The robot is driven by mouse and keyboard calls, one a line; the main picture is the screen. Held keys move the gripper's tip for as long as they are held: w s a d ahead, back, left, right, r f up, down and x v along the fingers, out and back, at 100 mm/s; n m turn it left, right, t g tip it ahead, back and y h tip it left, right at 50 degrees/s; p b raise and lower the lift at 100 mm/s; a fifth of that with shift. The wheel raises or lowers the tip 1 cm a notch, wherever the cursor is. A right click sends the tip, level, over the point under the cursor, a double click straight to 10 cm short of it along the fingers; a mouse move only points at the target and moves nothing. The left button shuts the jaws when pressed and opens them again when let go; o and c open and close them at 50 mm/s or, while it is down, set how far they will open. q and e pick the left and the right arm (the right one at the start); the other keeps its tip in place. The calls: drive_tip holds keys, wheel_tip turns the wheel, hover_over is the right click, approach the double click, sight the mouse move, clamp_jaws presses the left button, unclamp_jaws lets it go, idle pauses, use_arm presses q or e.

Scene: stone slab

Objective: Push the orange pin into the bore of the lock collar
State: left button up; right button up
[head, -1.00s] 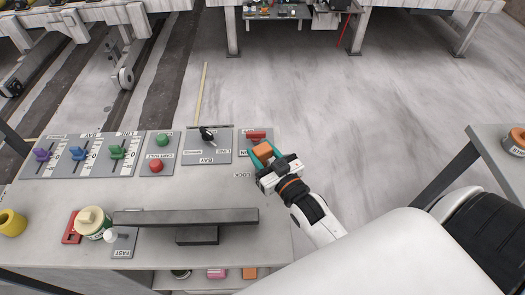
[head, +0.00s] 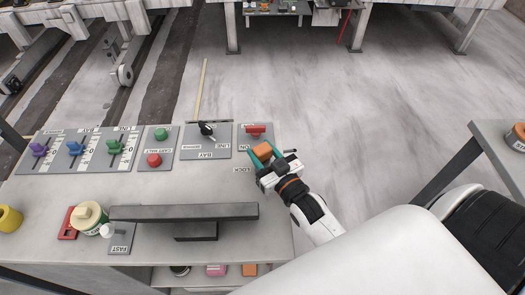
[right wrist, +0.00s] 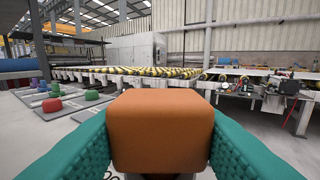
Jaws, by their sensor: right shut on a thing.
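The orange pin (head: 262,150) is held between the teal fingertips of my right gripper (head: 263,153), at the right end of the console. Its blocky orange end fills the middle of the right wrist view (right wrist: 163,130), with a teal finger pressed on each side. I cannot make out the lock collar or its bore. A plate marked LOCK lies just left of the gripper, and the gripper and pin cover part of that area. Whether the pin touches anything below is hidden. My left gripper is not in view.
A red handle (head: 255,131) is just beyond the pin. A black rotary switch (head: 207,129), green and red buttons, and coloured levers line the panel to the left. A dark raised bar (head: 185,212) crosses the console's front. Open floor lies to the right.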

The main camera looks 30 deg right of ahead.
drive_tip(key=shift+f+b, duration=0.3)
drive_tip(key=shift+f, duration=0.15)
drive_tip(key=o, duration=1.2)
drive_tip(key=shift+s, duration=0.1)
drive_tip(key=shift+s+f, duration=0.1)
drive_tip(key=shift+s, duration=0.25)
drive_tip(key=s, duration=0.3)
drive_tip(key=s+b, duration=0.1)
drive_tip(key=s, duration=0.3)
drive_tip(key=s+d+b, duration=0.1)
drive_tip(key=s, duration=0.3)
drive_tip(key=shift+s, duration=0.1)
